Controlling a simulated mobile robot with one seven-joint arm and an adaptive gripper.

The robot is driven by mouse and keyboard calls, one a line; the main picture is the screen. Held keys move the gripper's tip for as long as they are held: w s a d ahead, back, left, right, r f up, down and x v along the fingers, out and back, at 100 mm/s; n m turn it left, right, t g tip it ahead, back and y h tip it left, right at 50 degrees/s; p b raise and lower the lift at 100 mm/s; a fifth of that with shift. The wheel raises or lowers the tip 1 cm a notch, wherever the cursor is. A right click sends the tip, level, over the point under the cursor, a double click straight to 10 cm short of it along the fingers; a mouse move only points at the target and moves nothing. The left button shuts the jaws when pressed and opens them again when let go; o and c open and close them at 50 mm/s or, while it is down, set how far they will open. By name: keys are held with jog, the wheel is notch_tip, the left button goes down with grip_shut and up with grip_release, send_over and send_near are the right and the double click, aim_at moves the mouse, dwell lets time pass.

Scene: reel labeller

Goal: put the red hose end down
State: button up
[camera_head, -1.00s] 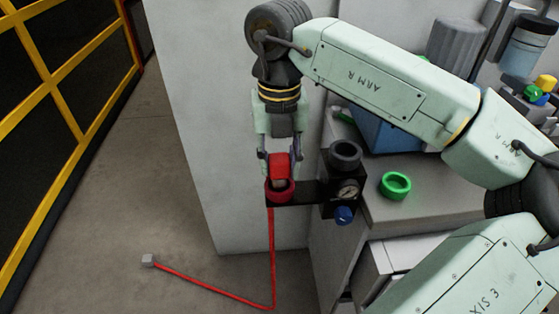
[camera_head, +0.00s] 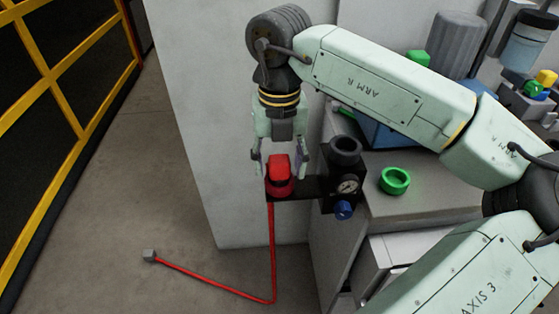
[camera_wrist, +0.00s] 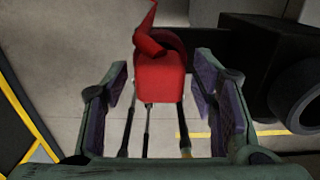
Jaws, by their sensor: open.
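The red hose end (camera_head: 279,165) sits upright in the dark red ring (camera_head: 280,189) at the left end of a black bracket. It also shows as a red block in the wrist view (camera_wrist: 160,80). My gripper (camera_head: 280,163) is open around the hose end, with a finger on either side. In the wrist view, gaps show between the purple finger pads and the red block. The red hose (camera_head: 272,250) hangs below the ring to the floor and runs left to a small grey block (camera_head: 149,256).
A black unit with a gauge (camera_head: 347,186), a dark ring on top and a blue knob (camera_head: 343,210) stands right of the ring. A green ring (camera_head: 394,181) lies on the grey counter (camera_head: 425,205). A yellow-framed fence (camera_head: 58,85) stands at the left; open floor lies between.

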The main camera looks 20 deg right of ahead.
aim_at(279, 159)
notch_tip(279, 159, up, 12)
jog(key=p, duration=0.6)
jog(key=shift+r, duration=0.2)
